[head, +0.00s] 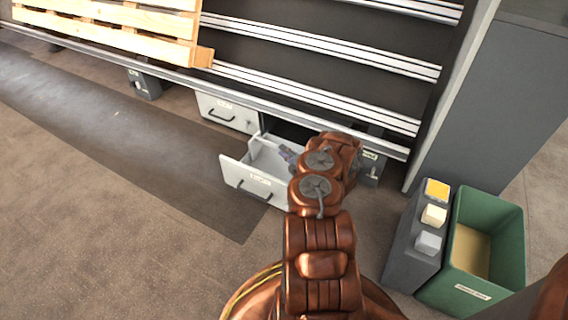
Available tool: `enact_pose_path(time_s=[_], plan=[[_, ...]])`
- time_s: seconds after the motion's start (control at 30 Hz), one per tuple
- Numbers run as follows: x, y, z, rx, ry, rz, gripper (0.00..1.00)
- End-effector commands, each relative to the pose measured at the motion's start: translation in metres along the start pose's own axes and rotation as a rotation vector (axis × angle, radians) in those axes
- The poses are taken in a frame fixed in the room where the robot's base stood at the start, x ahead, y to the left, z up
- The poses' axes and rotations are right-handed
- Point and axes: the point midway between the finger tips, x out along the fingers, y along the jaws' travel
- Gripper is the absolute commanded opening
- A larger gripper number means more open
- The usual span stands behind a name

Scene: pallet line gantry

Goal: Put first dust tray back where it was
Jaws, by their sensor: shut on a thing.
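A light grey dust tray (235,173) stands out from under the line frame, with a label and a dark handle on its front. Its open inside shows behind the front. My gripper (287,154) is at the right part of this tray, mostly hidden behind my copper-coloured arm. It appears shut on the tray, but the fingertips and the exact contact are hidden. A second grey tray (226,113) with a dark handle sits to the left, its front close under the frame's rail.
A wooden pallet (120,32) lies on the rails (320,92) above. At right stand a green bin (505,240) and a dark grey box (408,255) with yellow, cream and grey blocks on top. A dark floor mat (130,150) and open floor lie at left.

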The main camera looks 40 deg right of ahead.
Motion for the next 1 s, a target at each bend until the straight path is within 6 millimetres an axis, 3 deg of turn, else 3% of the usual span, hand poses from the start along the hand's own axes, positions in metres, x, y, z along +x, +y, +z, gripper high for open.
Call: enact_pose_path(time_s=[0.37, 0.77, 0.8, 1.0], plan=[[0.002, -0.04, 0.001, -0.003, 0.001, 0.003, 0.0], [0.002, -0.042, 0.001, -0.001, 0.0, 0.003, 0.0], [0.002, -0.043, 0.001, -0.001, 0.0, 0.002, 0.23], [0.002, -0.043, 0.001, -0.001, 0.0, 0.003, 0.44]])
